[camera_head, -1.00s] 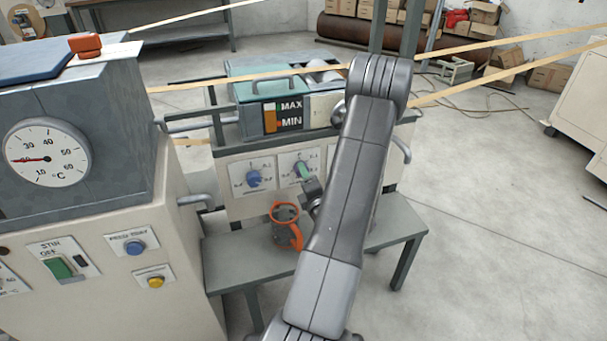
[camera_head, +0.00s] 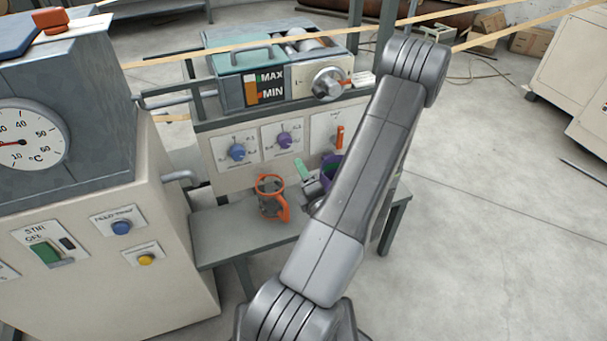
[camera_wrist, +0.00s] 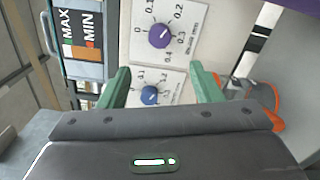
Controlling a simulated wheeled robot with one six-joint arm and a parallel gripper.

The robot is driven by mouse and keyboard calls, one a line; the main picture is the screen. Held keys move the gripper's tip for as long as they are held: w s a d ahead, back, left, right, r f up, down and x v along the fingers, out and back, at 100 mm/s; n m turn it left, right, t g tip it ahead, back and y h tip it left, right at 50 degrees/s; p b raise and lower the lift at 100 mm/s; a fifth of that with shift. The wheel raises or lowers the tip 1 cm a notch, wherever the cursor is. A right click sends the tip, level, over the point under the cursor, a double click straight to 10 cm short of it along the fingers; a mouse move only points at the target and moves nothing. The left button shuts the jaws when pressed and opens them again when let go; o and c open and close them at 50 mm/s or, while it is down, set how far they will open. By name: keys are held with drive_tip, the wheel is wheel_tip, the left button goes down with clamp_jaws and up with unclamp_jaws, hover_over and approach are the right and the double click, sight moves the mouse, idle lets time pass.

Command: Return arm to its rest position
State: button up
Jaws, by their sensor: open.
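My arm reaches up across the head view and folds over at its elbow. My gripper (camera_head: 305,169) hangs beneath it, partly hidden by my arm, in front of the dial panel and above the bench. In the wrist view its two green fingers (camera_wrist: 160,68) are spread apart with nothing between them. The purple knob (camera_head: 284,139) on the panel also shows in the wrist view (camera_wrist: 160,36), apart from the fingers. The blue knob (camera_head: 237,152) is left of it and appears between the fingers in the wrist view (camera_wrist: 150,95).
An orange-rimmed jug (camera_head: 270,200) stands on the grey bench (camera_head: 225,235), left of my gripper. A purple object (camera_head: 331,168) is partly hidden behind my arm. A tank cabinet (camera_head: 165,285) stands at left. Tan bands (camera_head: 165,58) cross behind.

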sight(286, 144)
drive_tip(key=x, duration=1.4)
drive_tip(key=shift+b, duration=0.3)
